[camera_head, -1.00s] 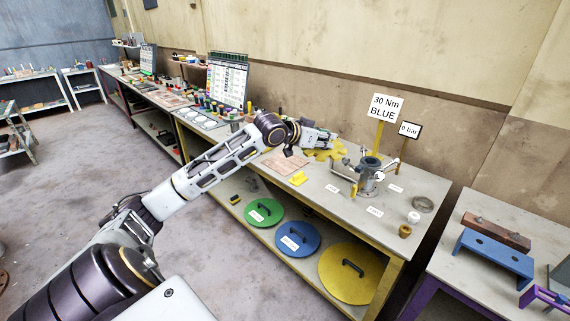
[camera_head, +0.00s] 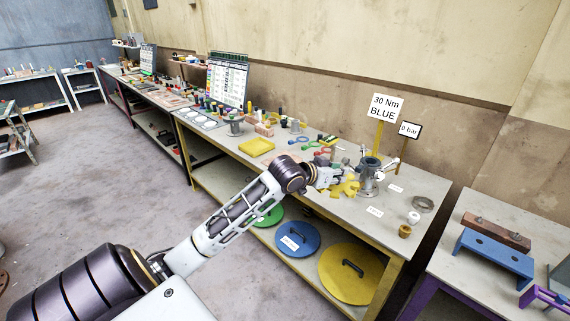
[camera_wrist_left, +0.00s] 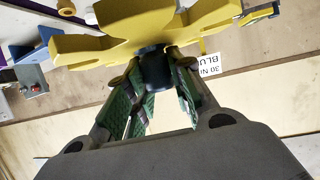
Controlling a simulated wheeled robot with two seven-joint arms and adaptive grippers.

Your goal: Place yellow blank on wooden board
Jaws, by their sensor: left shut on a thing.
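The yellow blank (camera_head: 346,188) is a flat piece with several lobes. My left gripper (camera_head: 333,180) is shut on it near the metal fixture on the bench. In the left wrist view the blank (camera_wrist_left: 140,38) spans the top, with the green-padded fingers of the gripper (camera_wrist_left: 157,82) reaching up to it. Whether the blank touches the bench I cannot tell. My right gripper is not in view.
A grey metal fixture (camera_head: 370,178) stands just right of the blank. A yellow tray (camera_head: 256,146) and coloured tools (camera_head: 322,150) lie on the bench. Blue (camera_head: 298,240) and yellow (camera_head: 351,273) discs are on the lower shelf. A "30 Nm BLUE" sign (camera_head: 384,107) stands behind.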

